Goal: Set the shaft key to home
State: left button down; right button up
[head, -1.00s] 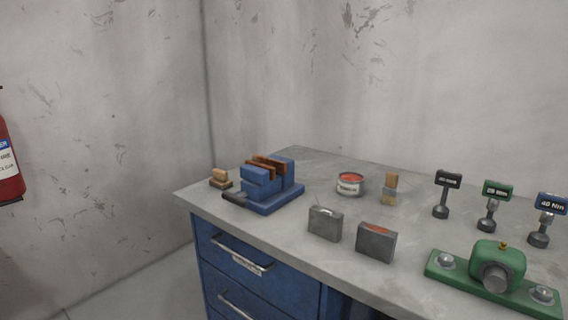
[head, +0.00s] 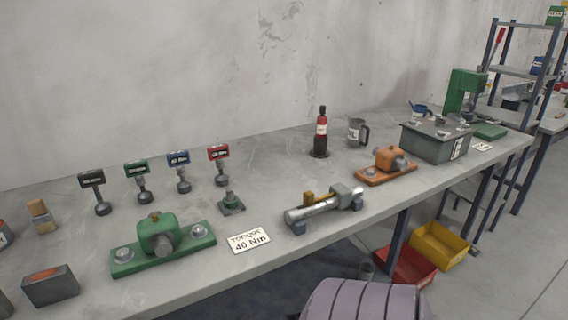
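A silver shaft assembly (head: 325,205) lies on the workbench, right of the white "Torque 40 Nm" card. It is a grey metal cylinder resting on small blue-grey supports, with a block at its right end. A small brass-yellow piece (head: 309,198) shows at the shaft's back side; I cannot tell whether it is the shaft key. Neither of my grippers is in the head view.
The workbench (head: 290,165) also carries a green housing (head: 157,236), torque tools on stands (head: 180,172), an orange housing (head: 389,163), a red bottle (head: 321,133) and a grey box (head: 436,142). Red (head: 404,266) and yellow (head: 439,246) bins sit below.

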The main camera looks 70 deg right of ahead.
aim_at(309, 200)
jog(key=z, duration=2.4)
